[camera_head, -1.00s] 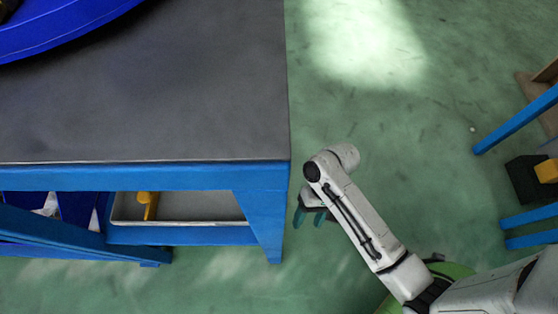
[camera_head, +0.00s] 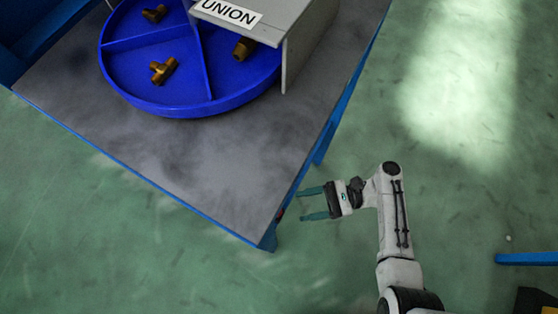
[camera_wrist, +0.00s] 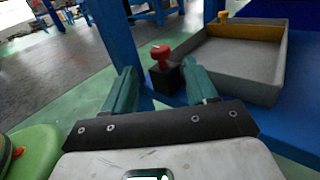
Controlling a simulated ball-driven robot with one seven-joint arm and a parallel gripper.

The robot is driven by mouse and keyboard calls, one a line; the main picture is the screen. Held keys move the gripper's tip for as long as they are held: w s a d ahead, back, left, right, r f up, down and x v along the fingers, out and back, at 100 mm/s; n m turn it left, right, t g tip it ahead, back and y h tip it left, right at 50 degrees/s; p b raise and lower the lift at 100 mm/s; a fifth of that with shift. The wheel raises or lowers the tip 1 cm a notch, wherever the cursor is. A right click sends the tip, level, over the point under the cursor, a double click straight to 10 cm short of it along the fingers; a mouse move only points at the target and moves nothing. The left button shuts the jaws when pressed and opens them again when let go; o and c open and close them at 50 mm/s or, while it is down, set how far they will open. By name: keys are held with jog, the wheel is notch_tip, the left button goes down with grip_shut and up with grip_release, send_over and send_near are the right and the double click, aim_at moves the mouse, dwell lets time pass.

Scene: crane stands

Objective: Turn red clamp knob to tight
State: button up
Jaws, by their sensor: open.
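The red clamp knob (camera_wrist: 160,55) stands on a black block (camera_wrist: 166,78) beside a blue table leg in the wrist view. It appears between my two teal fingers, beyond their tips. In the head view only a small red spot (camera_head: 281,214) shows under the table's edge near its corner. My gripper (camera_head: 303,203) is open and empty, with its fingers pointing left at that edge. It also shows in the wrist view (camera_wrist: 160,82). I cannot tell the knob's setting.
A grey tray (camera_wrist: 275,80) with a yellow item (camera_wrist: 223,16) sits right of the knob. The grey-topped table (camera_head: 190,150) carries a blue divided dish (camera_head: 180,108) with brass fittings and a sign reading UNION (camera_head: 232,13).

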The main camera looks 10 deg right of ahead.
jog(key=a, duration=0.8)
jog(key=shift+s+a, duration=0.1)
jog(key=shift+a, duration=0.25)
jog(key=c, duration=0.9)
